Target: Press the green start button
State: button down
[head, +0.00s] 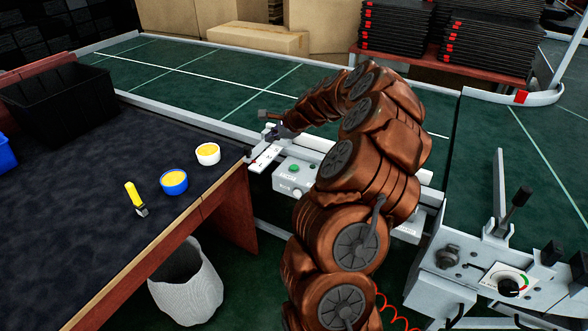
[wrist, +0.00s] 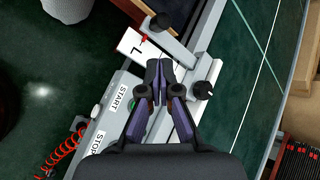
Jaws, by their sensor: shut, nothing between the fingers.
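The green start button (head: 294,168) sits on top of a light grey control box (head: 285,180) on the near side of the conveyor. A second, pale button (head: 297,193) is nearer on the same box.
A white plate marked L (wrist: 133,45) is by the rail. A lever panel (head: 490,275) stands right. A waste bin (head: 187,285) is below.

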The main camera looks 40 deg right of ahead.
jog(key=s+d+f+m+h, duration=0.1)
jog(key=s+d+f+m, duration=0.1)
jog(key=d, duration=0.6)
jog(key=shift+f+m+h, duration=0.3)
jog(key=shift+f+m, duration=0.3)
jog(key=shift+f, duration=0.1)
jog(key=shift+s+f, duration=0.1)
jog(key=shift+f, duration=0.05)
jog(key=b, duration=0.6)
send_over(295, 168)
notch_tip(295, 168, down, 6)
jog(key=shift+d+r, duration=0.1)
jog(key=shift+f, duration=1.35)
jog(key=shift+f, duration=0.2)
jog(key=shift+f, duration=0.25)
